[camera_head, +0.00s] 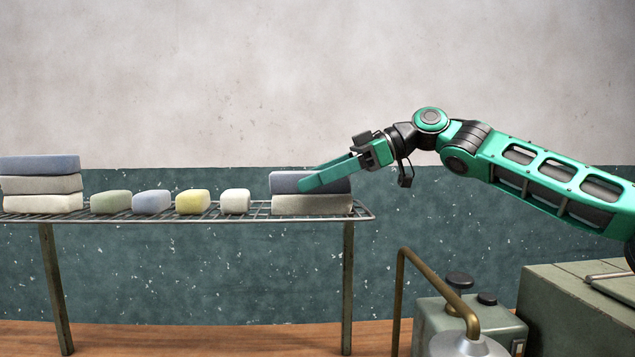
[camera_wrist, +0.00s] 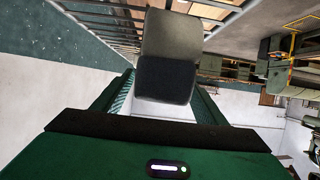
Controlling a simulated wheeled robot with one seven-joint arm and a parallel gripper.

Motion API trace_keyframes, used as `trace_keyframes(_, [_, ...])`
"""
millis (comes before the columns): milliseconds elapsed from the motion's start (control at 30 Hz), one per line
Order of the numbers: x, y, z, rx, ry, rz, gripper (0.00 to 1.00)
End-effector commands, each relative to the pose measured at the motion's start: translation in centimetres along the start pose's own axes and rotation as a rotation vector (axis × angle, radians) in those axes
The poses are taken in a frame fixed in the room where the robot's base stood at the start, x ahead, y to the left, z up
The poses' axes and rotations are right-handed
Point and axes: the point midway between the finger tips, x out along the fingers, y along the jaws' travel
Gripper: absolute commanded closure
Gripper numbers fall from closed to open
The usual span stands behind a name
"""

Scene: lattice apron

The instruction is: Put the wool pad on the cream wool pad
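A blue-grey wool pad (camera_head: 288,182) lies flat on the cream wool pad (camera_head: 312,205) at the right end of the wire rack, their edges nearly in line. My gripper (camera_head: 308,183) reaches in from the right, tilted down, and one green finger crosses the front of the blue-grey pad. In the wrist view the dark face of the blue-grey pad (camera_wrist: 165,80) sits between my two fingers, which appear to touch its sides. A lighter grey face (camera_wrist: 172,35) shows just beyond it. The far finger is hidden in the head view.
The wire rack (camera_head: 255,212) stands on thin legs. A stack (camera_head: 42,184) of one blue pad on two grey-cream pads is at its left end. Green, blue, yellow and white blocks (camera_head: 193,202) sit between the stacks. A bent pipe (camera_head: 402,290) and green boxes stand at lower right.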

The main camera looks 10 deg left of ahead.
Motion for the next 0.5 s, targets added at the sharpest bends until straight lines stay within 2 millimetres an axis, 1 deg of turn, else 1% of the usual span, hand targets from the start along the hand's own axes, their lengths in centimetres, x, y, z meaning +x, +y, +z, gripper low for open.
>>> trace_keyframes(267, [-0.1,0.0,-0.1,0.000,0.000,0.000,0.35])
trace_keyframes(367, [-0.7,0.0,-0.1,0.001,0.000,0.001,0.35])
trace_keyframes(467, [-2.1,0.1,-0.1,0.002,0.001,0.003,0.35])
trace_keyframes(500, [-2.8,0.1,-0.1,0.001,0.001,0.003,0.35])
